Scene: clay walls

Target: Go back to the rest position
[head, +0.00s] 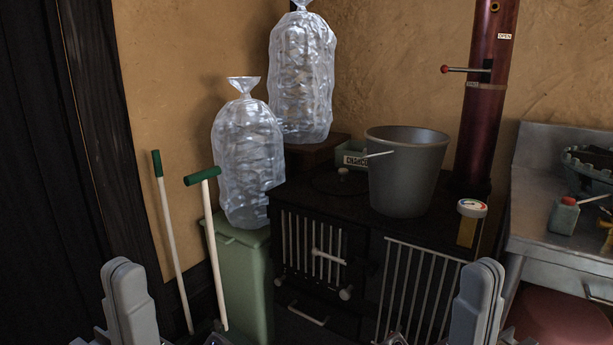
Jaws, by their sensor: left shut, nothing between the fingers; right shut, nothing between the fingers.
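My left gripper (122,270) shows at the bottom left of the head view. Its two grey fingers stand upright side by side, shut with nothing between them. My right gripper (483,270) shows at the bottom right in much the same pose, also shut and empty. The two are well apart, at about the same height in the picture. Neither appears to touch anything. The arms behind them are mostly cut off by the bottom edge.
A black stove (355,238) stands ahead, with a grey bucket (405,180) on it. A green bin (243,265), a clear bag (247,160) and two long-handled tools (213,250) are left of it. A metal counter (560,252) and reddish stool (560,318) are at right.

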